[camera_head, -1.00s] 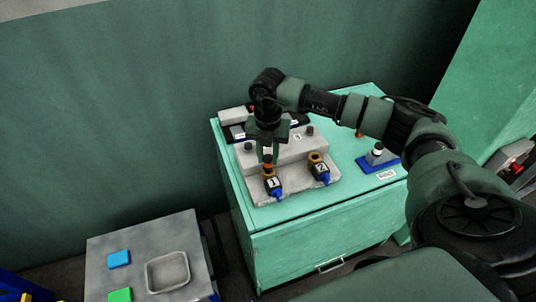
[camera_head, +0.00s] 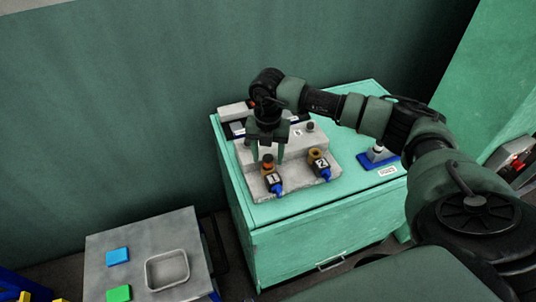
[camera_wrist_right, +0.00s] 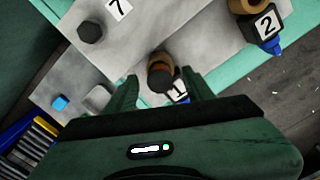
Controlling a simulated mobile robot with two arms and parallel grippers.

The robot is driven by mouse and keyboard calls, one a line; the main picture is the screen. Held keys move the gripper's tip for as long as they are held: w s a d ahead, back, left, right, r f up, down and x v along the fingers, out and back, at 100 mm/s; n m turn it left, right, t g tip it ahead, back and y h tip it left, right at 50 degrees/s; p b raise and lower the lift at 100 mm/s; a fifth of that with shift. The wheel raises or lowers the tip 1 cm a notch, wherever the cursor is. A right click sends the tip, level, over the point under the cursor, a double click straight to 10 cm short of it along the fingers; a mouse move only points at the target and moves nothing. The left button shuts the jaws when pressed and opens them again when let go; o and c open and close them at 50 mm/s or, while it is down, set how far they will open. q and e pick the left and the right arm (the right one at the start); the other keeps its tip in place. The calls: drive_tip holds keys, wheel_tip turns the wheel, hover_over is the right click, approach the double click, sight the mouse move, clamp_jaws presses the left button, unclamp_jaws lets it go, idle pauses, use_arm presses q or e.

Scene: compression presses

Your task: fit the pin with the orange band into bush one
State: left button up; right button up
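The pin with the orange band (camera_head: 268,159) stands in the brass mouth of bush one (camera_head: 273,182), the block labelled 1 with a blue tip. How deep it sits I cannot tell. In the right wrist view the pin (camera_wrist_right: 160,77) shows its dark end and an orange-brown band, with bush one's label (camera_wrist_right: 179,93) partly hidden behind a finger. My right gripper (camera_head: 267,158) is open above bush one, its fingers apart on either side of the pin and not visibly touching it. My left gripper is out of view.
Bush two (camera_head: 318,165) stands to the right, its brass mouth empty. A blue-based fixture (camera_head: 378,160) stands farther right on the green cabinet (camera_head: 300,215). Dark knobs (camera_head: 310,127) rise behind the bushes. A side table with a grey tray (camera_head: 167,270) is at lower left.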

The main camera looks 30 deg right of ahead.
sight(268, 157)
wheel_tip(268, 157, up, 7)
drive_tip(key=shift+f+b, duration=0.1)
drive_tip(key=shift+b, duration=0.85)
drive_tip(key=shift+r, duration=0.5)
